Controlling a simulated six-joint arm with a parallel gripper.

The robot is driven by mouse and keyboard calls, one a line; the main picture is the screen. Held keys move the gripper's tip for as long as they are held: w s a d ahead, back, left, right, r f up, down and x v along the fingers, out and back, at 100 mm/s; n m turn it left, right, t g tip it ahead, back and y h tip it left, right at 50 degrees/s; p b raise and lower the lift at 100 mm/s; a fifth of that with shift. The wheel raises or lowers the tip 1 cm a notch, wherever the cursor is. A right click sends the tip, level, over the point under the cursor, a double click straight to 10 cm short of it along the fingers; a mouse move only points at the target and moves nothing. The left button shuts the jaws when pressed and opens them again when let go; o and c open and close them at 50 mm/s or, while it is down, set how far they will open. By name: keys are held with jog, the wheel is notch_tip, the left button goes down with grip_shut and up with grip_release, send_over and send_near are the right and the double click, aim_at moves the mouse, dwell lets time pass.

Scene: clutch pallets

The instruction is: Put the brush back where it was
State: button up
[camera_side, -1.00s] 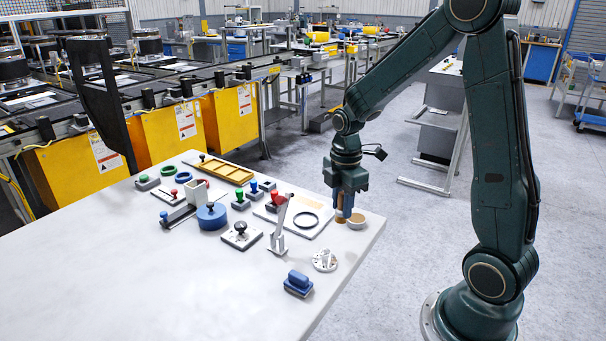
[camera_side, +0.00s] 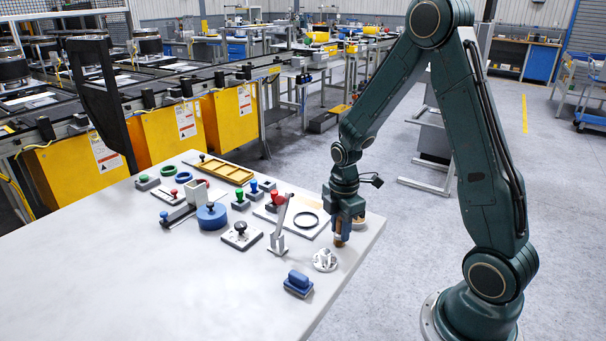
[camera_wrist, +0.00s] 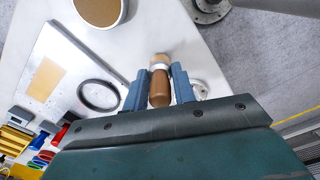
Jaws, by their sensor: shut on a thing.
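My gripper (camera_side: 341,229) is shut on the brush (camera_side: 339,241), near the right part of the table. In the wrist view the brush (camera_wrist: 160,88) sits between the two blue-grey fingers (camera_wrist: 159,88), with its brown handle and pale collar showing. Its lower end is partly hidden by the gripper in the side view. I cannot tell whether it touches the table. A round tan-filled cup (camera_side: 360,222) stands just behind my gripper. It also shows in the wrist view (camera_wrist: 101,10).
A white round fixture (camera_side: 325,261) stands just in front of my gripper. A grey upright bracket (camera_side: 279,240), a black ring (camera_side: 306,221) on a white board, and a blue block (camera_side: 298,281) are near. The front left of the table (camera_side: 130,285) is clear.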

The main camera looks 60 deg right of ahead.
jog(key=shift+f, duration=0.2)
jog(key=o, duration=1)
jog(key=shift+r, duration=0.15)
notch_tip(320, 180, up, 12)
jog(key=shift+f, duration=0.1)
dwell(0.8)
